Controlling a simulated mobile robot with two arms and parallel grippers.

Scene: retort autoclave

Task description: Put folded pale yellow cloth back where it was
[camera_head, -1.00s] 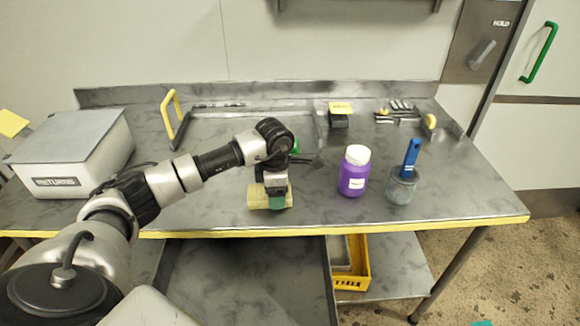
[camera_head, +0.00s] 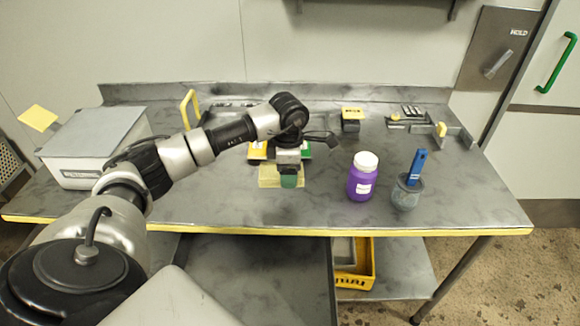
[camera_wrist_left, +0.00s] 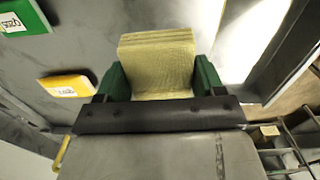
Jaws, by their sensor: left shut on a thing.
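The folded pale yellow cloth (camera_head: 267,177) is a layered, textured pad over the front middle of the steel table (camera_head: 230,205). It also shows in the left wrist view (camera_wrist_left: 157,55). My left gripper (camera_head: 288,180) is shut on the cloth, with one green finger on each side of it in the left wrist view (camera_wrist_left: 161,80). I cannot tell if the cloth touches the tabletop. The gripper hides part of it in the head view. My right gripper is not in view.
A yellow block (camera_head: 258,151) and a green block (camera_head: 306,150) lie just behind the gripper. A purple bottle (camera_head: 362,180) and a grey pot (camera_head: 406,194) with a blue-handled tool stand to the right. A lidded grey box (camera_head: 88,150) is at left.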

